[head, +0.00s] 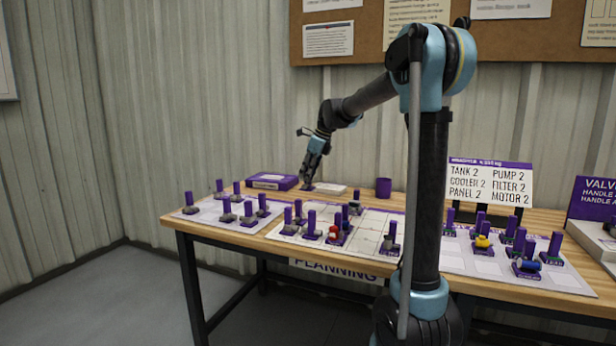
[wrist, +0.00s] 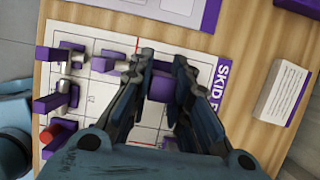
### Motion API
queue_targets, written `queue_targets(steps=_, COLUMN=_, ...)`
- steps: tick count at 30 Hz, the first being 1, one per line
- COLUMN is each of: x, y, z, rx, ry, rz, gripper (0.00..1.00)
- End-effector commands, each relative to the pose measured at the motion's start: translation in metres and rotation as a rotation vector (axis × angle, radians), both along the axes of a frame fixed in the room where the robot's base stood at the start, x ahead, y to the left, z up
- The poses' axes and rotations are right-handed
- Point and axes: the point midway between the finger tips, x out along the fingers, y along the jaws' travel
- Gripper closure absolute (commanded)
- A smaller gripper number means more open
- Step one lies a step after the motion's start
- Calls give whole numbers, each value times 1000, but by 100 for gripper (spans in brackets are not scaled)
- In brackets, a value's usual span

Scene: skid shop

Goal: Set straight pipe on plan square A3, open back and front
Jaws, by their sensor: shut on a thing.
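The plan sheet (head: 367,222) also shows in the middle of the table in the head view. Its square labels are too small to read.
Several purple-handled pieces stand on the plan sheet, one with a red part (head: 334,232). More stand on the left sheet (head: 205,216) and the right sheet (head: 480,263). A purple box (head: 272,181), a purple cup (head: 383,187) and a lettered sign (head: 488,183) stand at the back.

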Motion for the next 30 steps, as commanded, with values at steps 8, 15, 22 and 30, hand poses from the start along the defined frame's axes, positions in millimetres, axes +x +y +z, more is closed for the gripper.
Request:
queue_targets(steps=8, x=0, y=0, z=-1, rx=0, ry=0, rz=0, gripper=100)
queue_targets(steps=15, x=1, y=-1, z=-8, rx=0, ry=0, rz=-1, gripper=100)
queue_targets(steps=22, x=1, y=-1, z=-18, rx=0, ry=0, rz=-2, gripper=100)
queue_targets(steps=30, x=1, y=-1, z=-28, rx=0, ry=0, rz=-2, gripper=100)
